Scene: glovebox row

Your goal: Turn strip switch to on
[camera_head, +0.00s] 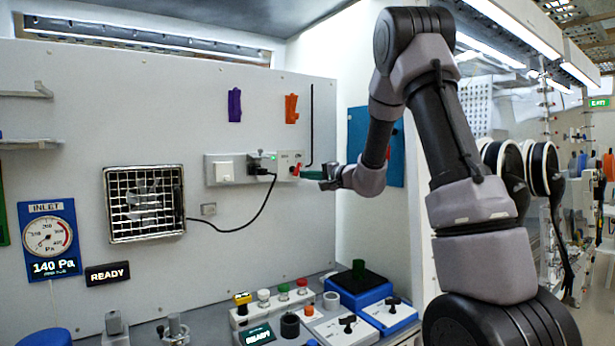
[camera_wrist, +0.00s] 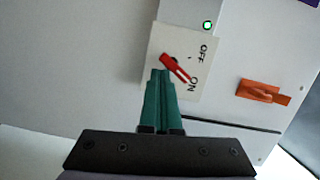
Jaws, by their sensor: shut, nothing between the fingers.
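The strip switch is a small red lever (camera_wrist: 177,70) on a pale plate (camera_wrist: 182,88) marked OFF and ON. In the wrist view the lever lies slanted, and its striped end points toward the ON mark. In the head view the plate (camera_head: 288,158) forms the right end of the wall strip. My gripper (camera_wrist: 161,73) has green fingers, shut and empty. The fingertips are right beside the lever in the wrist view; I cannot tell whether they touch it. In the head view my gripper (camera_head: 303,174) reaches the strip from the right and partly hides the switch.
A green light (camera_wrist: 207,25) glows on the strip. A plug with a black cable (camera_head: 262,205) runs to the fan grille (camera_head: 145,203). An orange wall piece (camera_head: 291,109) hangs above the switch. Several buttons and blue-based devices (camera_head: 359,289) stand on the bench below.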

